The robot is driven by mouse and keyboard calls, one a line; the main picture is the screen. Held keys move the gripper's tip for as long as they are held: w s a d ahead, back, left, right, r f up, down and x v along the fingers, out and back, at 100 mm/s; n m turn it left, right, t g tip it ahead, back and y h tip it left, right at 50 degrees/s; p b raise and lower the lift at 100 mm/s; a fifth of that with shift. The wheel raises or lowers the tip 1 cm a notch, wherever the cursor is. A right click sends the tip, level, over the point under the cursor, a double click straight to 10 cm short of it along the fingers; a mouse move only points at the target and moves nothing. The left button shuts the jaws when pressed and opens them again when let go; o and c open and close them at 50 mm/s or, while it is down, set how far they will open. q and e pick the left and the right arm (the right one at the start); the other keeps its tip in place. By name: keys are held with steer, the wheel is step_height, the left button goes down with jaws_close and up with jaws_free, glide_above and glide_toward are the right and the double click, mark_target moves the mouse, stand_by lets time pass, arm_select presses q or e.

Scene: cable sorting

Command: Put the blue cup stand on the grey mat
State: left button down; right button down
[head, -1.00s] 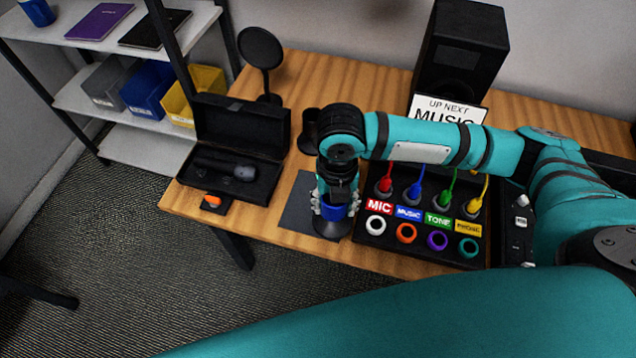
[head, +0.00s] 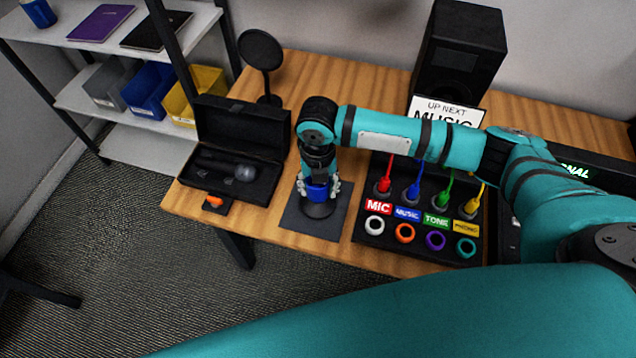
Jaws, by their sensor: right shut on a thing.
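The blue cup stand (head: 318,209) has a blue upper part and a dark round base. It is upright over the middle of the grey mat (head: 302,227) in the head view. I cannot tell whether its base touches the mat or is slightly above it. My right gripper (head: 318,190) comes down from above and is shut on the blue part of the stand. The gripper and my arm hide the top of the stand and the back of the mat. My left gripper is not in view.
An open black case (head: 267,186) with a microphone lies left of the mat. A cable board (head: 390,257) with coloured plugs and rings is close on the right. A black speaker (head: 460,60) and a round black disc on a stand (head: 261,50) are behind.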

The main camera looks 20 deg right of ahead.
steer(key=c, duration=0.6)
jaws_free()
steer(key=shift+f, duration=0.1)
step_height(320, 180, up, 12)
steer(key=shift+b, duration=0.4)
